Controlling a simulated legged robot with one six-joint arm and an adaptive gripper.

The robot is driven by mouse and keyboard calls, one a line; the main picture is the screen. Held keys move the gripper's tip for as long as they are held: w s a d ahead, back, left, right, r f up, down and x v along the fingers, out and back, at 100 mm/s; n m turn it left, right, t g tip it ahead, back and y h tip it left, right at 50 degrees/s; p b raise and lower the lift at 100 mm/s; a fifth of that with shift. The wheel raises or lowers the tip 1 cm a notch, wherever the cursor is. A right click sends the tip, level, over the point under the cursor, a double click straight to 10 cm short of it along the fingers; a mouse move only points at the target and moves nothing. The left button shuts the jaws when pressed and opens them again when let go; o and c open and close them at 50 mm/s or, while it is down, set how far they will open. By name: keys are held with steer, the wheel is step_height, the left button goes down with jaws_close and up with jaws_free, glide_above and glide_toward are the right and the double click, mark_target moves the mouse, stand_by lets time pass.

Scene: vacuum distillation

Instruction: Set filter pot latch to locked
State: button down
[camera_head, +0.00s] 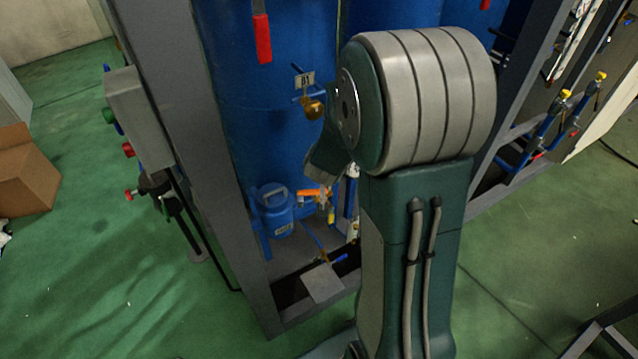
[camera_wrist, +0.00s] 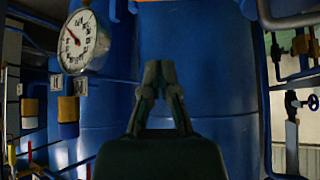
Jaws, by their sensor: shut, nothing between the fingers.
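A small blue pot (camera_head: 274,212), which looks like the filter pot, stands low inside the grey frame in the head view. A grey handle-like part (camera_head: 273,192) is on its top; I cannot tell whether this is the latch or how it is set. In the wrist view my gripper (camera_wrist: 159,70) points ahead with its fingertips together and nothing between them. A large blue tank (camera_wrist: 215,85) fills the view behind it. I cannot make out the pot or a latch there. In the head view my arm hides the gripper.
A grey upright post (camera_head: 185,120) and a grey box (camera_head: 140,115) with coloured buttons stand left of the pot. An orange handle (camera_head: 314,194) is right of it. The wrist view shows a round gauge (camera_wrist: 84,42) and a valve wheel (camera_wrist: 292,103).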

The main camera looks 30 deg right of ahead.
mark_target(312, 192)
steer(key=x, duration=0.9)
steer(key=shift+w+f, duration=0.15)
steer(key=shift+f, duration=0.1)
steer(key=shift+s+a+f, duration=0.1)
steer(key=shift+s+f, duration=0.05)
steer(key=shift+s, duration=0.05)
steer(key=s, duration=0.1)
steer(key=s+a, duration=0.1)
steer(key=s, duration=0.1)
steer(key=shift+s+a, duration=0.1)
steer(key=shift+a, duration=0.05)
